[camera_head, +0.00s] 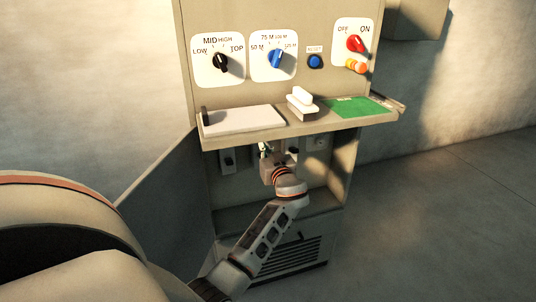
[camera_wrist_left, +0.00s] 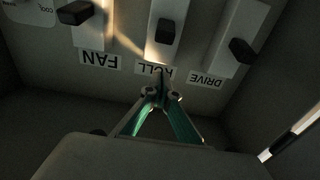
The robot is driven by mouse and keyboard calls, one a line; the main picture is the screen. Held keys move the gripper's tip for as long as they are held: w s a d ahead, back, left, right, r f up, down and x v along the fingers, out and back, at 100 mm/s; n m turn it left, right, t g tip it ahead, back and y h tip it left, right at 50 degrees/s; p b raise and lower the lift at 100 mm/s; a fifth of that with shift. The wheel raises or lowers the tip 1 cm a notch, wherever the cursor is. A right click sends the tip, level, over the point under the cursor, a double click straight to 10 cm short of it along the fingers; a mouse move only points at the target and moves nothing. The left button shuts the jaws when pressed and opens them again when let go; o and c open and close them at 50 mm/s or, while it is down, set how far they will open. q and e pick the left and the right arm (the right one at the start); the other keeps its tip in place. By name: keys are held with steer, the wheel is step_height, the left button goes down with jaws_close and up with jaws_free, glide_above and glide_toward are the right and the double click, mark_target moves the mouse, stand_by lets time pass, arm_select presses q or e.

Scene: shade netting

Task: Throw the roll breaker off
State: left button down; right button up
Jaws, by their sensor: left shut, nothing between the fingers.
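In the left wrist view, upside down, the ROLL breaker (camera_wrist_left: 165,31) is a black lever on a pale upright plate, with its label below it. My left gripper (camera_wrist_left: 161,88) has its green-sided fingers shut and empty. Its tips cover part of the ROLL label and appear just short of the lever in the picture; I cannot tell the depth gap. In the head view my left gripper (camera_head: 264,149) reaches into the cabinet recess under the shelf, and it and the wrist hide the ROLL breaker. My right gripper is not in view.
The FAN breaker (camera_wrist_left: 75,13) and DRIVE breaker (camera_wrist_left: 243,50) flank the ROLL one closely. The shelf (camera_head: 345,124) overhangs the recess and holds a white block (camera_head: 302,103). Dials and a red switch (camera_head: 355,44) are above. An open door (camera_head: 165,205) stands at the left.

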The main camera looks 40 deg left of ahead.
arm_select(q)
steer(key=shift+x, duration=1)
steer(key=f, duration=0.1)
steer(key=d+f, duration=0.1)
steer(key=f, duration=0.1)
steer(key=shift+s+d+f, duration=0.15)
steer(key=shift+s+f, duration=0.15)
steer(key=shift+f, duration=0.1)
steer(key=shift+f, duration=0.1)
